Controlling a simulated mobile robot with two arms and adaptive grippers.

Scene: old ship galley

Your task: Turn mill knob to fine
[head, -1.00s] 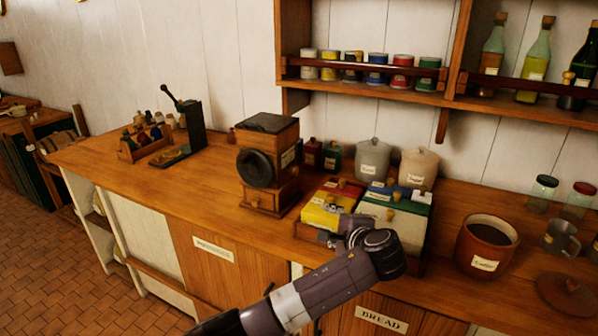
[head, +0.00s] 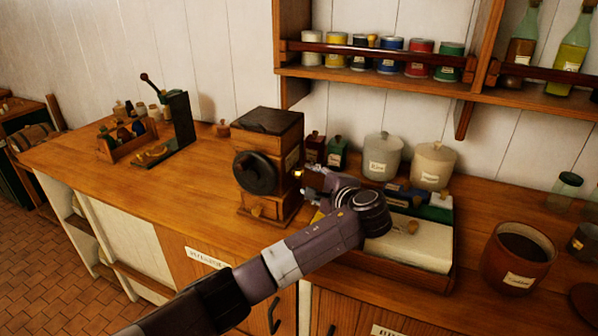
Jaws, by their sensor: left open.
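The mill (head: 270,150) is a wooden box with a dark lid, standing on the counter. A round black knob (head: 255,173) sits on its front face, and a small drawer with a wooden pull is below. My left gripper (head: 306,184) is open just right of the mill, above the tray of boxes. Its fingers point toward the mill's right side, where a pale label shows. I cannot tell whether a fingertip touches the mill. The fingers are small and partly hidden by my wrist. No fine marking is readable. My right gripper is not in view.
A wooden tray (head: 437,279) of boxes lies under my left arm. Two lidded jars (head: 381,158) and small bottles stand behind. A brown pot (head: 518,255) is at right, and a bottle rack (head: 130,148) at left. Shelves with tins hang above.

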